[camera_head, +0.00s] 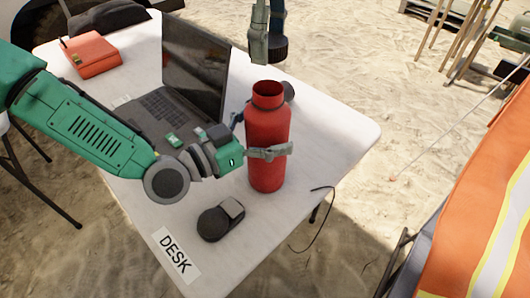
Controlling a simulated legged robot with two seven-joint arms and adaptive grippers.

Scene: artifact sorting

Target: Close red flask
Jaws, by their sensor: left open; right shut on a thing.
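The red flask (267,172) stands upright on the white desk (335,135), and its round mouth at the top is uncovered. My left gripper (268,152) reaches it from the left at mid-height. It is open, with a finger across the front of the flask; the far finger is mostly hidden behind it. My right gripper (262,40) comes down from the top edge, above the flask. It is shut on a dark round cap (277,48), which is held above the mouth and apart from it.
An open laptop (193,68) stands behind my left arm. A dark rounded device (220,218) lies in front of the flask near a DESK label (175,255). An orange case (92,54) is at the far left. The desk's right side is mostly clear.

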